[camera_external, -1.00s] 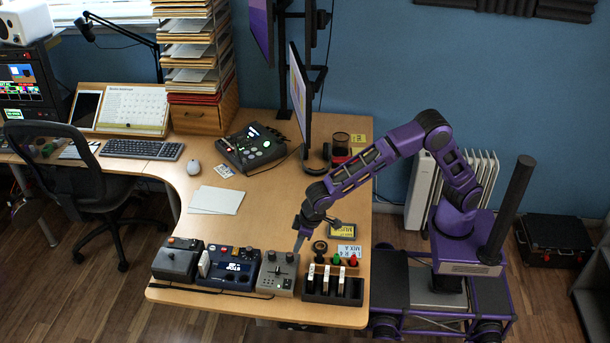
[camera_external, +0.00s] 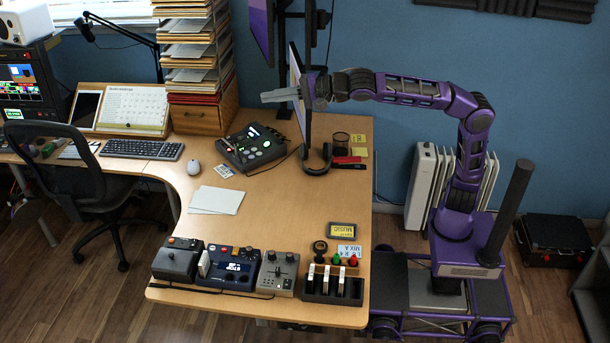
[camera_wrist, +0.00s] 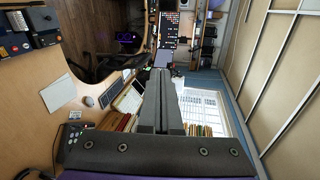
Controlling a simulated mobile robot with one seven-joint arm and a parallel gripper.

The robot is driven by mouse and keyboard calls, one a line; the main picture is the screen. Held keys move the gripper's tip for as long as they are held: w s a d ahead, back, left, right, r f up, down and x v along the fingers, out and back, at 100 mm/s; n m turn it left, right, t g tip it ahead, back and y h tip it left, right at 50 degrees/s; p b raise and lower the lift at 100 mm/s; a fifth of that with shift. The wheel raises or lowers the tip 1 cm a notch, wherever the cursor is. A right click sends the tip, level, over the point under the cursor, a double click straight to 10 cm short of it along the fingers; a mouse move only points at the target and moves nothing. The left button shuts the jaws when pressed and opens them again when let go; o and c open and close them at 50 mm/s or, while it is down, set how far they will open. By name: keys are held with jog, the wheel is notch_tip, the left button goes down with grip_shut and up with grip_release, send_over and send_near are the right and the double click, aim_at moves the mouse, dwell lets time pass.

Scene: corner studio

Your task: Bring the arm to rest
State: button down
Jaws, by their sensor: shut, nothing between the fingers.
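My gripper (camera_external: 281,95) is shut and empty.
The wooden desk (camera_external: 265,215) carries several control boxes (camera_external: 277,272) along its front edge, a slotted rack (camera_external: 333,287) and a mixer (camera_external: 252,147). A paper shelf (camera_external: 190,55) stands behind, left of my gripper. A white radiator (camera_external: 424,185) stands near my base.

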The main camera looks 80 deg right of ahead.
jog(key=s+d+r+m+t, duration=0.25)
jog(key=d+r+m, duration=0.45)
jog(key=r, duration=0.4)
jog(key=w+d+m+t+p, duration=0.1)
jog(key=d+m+t+p, duration=0.35)
jog(key=d, duration=1.65)
jog(key=s+a+f+n+g, duration=0.3)
jog(key=s+f+n+g, duration=0.2)
jog(key=s+f+n, duration=0.5)
jog(key=s+a+f+n+g+b, duration=0.1)
jog(key=s+a+f+n+g, duration=0.3)
jog(key=s+f+n, duration=0.6)
jog(key=s+a+f+n+g+b, duration=0.1)
jog(key=s+a+f+n+g, duration=0.3)
jog(key=f, duration=1.9)
jog(key=s+n+g, duration=0.3)
jog(key=s+n, duration=0.3)
jog(key=s, duration=0.4)
jog(key=shift+a+n+g, duration=0.25)
jog(key=shift+n+g, duration=0.1)
jog(key=shift+g, duration=0.05)
